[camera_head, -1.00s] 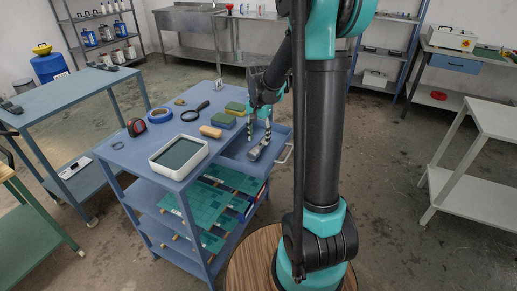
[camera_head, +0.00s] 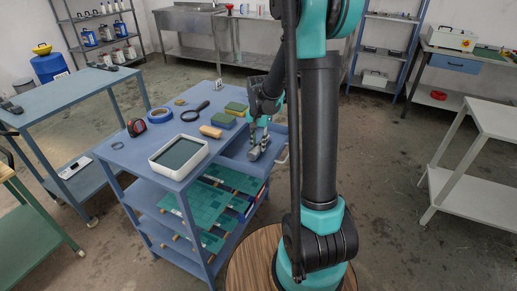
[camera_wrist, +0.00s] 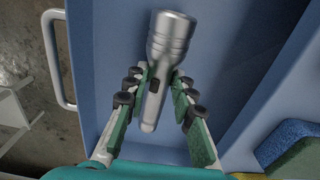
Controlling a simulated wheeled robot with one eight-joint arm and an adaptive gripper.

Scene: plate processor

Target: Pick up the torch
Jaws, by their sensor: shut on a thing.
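The torch (camera_wrist: 171,40) is a silver-grey metal flashlight with a wide head and a dark button on its body. It lies in the open blue drawer (camera_wrist: 236,75) of the workbench. In the wrist view, my gripper (camera_wrist: 162,85) has a green-padded finger on each side of the torch's body and is shut on it. In the head view, the torch (camera_head: 257,151) shows below my gripper (camera_head: 259,138), inside the drawer at the bench's right side. The torch appears still down in the drawer; any gap beneath it is hard to see.
The drawer handle (camera_wrist: 58,60) is at the left in the wrist view. The blue bench top (camera_head: 150,148) holds a white tray (camera_head: 161,167), a magnifying glass (camera_head: 196,112), sponges (camera_head: 223,120), a wooden block (camera_head: 210,132), blue tape and a tape measure (camera_head: 137,127). Floor right of the bench is clear.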

